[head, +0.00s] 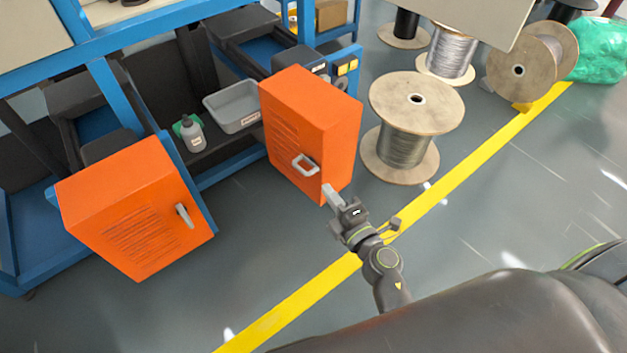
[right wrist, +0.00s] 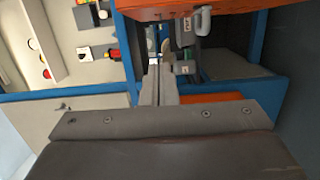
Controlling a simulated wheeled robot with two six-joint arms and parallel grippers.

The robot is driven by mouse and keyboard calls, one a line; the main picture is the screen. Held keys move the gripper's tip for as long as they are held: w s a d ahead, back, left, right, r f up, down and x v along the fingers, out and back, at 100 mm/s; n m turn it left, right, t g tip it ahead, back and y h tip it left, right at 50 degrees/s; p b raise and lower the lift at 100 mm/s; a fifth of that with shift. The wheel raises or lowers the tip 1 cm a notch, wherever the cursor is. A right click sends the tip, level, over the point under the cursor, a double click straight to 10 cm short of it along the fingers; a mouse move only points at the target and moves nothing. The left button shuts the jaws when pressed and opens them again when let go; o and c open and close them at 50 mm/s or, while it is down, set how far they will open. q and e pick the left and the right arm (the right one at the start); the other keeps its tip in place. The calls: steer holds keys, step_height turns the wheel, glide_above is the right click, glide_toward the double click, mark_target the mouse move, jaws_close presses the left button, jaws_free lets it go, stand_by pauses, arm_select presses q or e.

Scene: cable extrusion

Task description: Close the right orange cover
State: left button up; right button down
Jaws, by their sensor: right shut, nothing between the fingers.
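The right orange cover (head: 312,125) is a boxy panel with vent slots and a grey handle (head: 305,165). It stands swung out from the blue machine frame, leaving the bay beside it exposed. My right gripper (head: 333,194) is shut and empty at the cover's lower right edge, right of and below the handle. I cannot tell whether it touches the cover. The gripper's fingers (right wrist: 160,85) also show in the right wrist view, with orange surfaces above and behind them. My left gripper is not in view.
The left orange cover (head: 135,215) stands out at the left. A grey tray (head: 233,107) and a bottle (head: 192,134) sit in the bay between the covers. A large wooden spool (head: 415,100) stands close right of the right cover. Floor in front is clear, crossed by a yellow line (head: 300,300).

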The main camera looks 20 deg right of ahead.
mark_target(321, 156)
steer(key=w, duration=0.3)
steer(key=w+d, duration=0.1)
steer(key=w, duration=0.3)
steer(key=w+b, duration=0.1)
steer(key=w, duration=0.3)
steer(key=shift+w+d+r, duration=0.1)
steer(key=shift+w+d, duration=0.05)
steer(key=shift+w, duration=0.1)
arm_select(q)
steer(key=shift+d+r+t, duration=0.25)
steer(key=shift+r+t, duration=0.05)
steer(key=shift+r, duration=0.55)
arm_select(e)
steer(key=shift+d, duration=0.1)
